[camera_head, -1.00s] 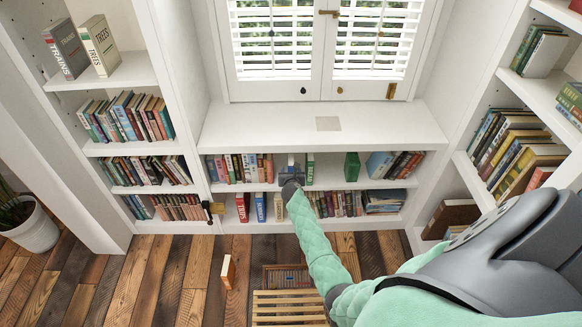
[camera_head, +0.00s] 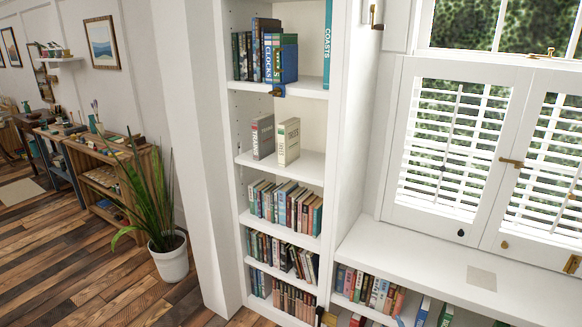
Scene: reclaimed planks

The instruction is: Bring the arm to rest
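Neither of my arms nor grippers is in the head view now. The view holds a tall white bookcase (camera_head: 283,170) in the middle. On one of its shelves two books stand upright, a grey one marked TRAINS (camera_head: 263,137) and a cream one marked TREES (camera_head: 288,142). Where my arms are relative to the shelves cannot be seen.
A white window bench (camera_head: 430,262) with books below it lies at the right, under shuttered windows (camera_head: 455,150). A potted plant (camera_head: 170,262) stands on the plank floor at the left. Wooden shelving (camera_head: 105,175) stands farther back. Floor between the plant and the left edge is clear.

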